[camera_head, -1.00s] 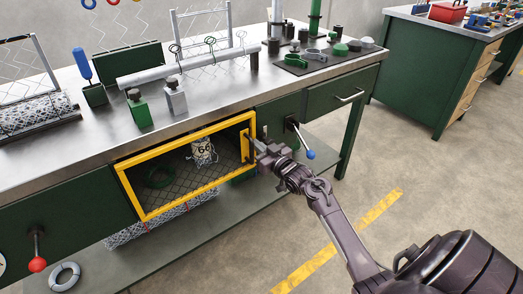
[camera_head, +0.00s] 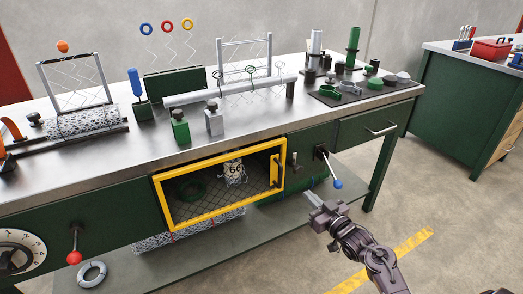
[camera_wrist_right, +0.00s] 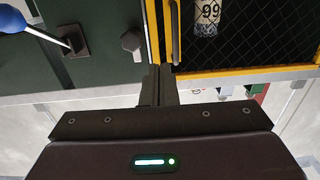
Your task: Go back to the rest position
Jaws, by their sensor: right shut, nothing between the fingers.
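My right gripper (camera_head: 322,208) is shut and empty in front of the workbench, below and right of the yellow-framed mesh door (camera_head: 212,214). It is apart from the door and its dark handle (camera_head: 276,172). In the right wrist view the gripper's closed fingers (camera_wrist_right: 158,85) point at the bench front, beside the door's edge. My left gripper is not in view.
A blue-knobbed lever (camera_head: 330,170) juts from the bench front near my right gripper. A red-knobbed lever (camera_head: 74,245) and a dial (camera_head: 18,250) are at the left. A lower shelf (camera_head: 280,230) runs beneath. The floor (camera_head: 440,210) at the right is clear.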

